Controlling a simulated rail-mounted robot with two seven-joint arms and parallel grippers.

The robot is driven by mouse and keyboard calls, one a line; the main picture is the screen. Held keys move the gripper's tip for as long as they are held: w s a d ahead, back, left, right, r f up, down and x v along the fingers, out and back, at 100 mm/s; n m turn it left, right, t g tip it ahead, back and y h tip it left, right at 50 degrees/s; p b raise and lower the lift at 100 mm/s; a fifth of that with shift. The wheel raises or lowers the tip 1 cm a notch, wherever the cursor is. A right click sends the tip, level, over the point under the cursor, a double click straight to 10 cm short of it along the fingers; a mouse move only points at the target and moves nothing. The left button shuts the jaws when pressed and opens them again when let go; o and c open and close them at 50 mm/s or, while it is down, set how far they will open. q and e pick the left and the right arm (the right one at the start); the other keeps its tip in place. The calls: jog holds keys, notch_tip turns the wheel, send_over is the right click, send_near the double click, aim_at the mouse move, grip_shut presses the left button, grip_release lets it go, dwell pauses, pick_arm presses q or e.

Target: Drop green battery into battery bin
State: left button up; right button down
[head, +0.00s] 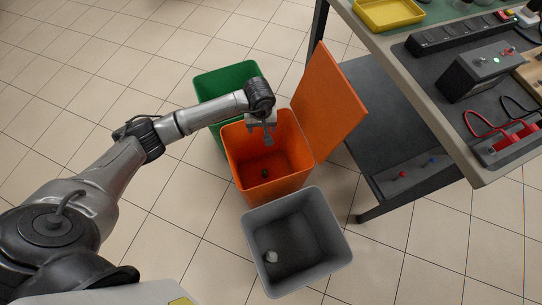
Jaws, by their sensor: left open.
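An orange bin (238,178) stands on the floor in the middle of the head view, with its orange lid (328,103) raised on the right side. My left gripper (268,139) is over the opening of this bin, pointing down, with its jaws open. I see nothing between its fingers. A small dark object (265,174) lies inside the orange bin; it is too small and dark to tell whether it is the green battery. I cannot make out a green battery elsewhere. My right gripper is out of view.
A green bin (222,77) stands behind the orange one and a grey bin (253,228) in front, with a small pale crumpled thing (271,256) inside. A workbench (400,62) at the right carries a yellow tray (388,12), a dark box (482,72) and cables.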

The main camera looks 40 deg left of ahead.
pick_arm(q)
notch_tip(320, 180, up, 9)
jog(key=p, duration=0.3)
jog(key=shift+f, duration=0.1)
dwell(0.5)
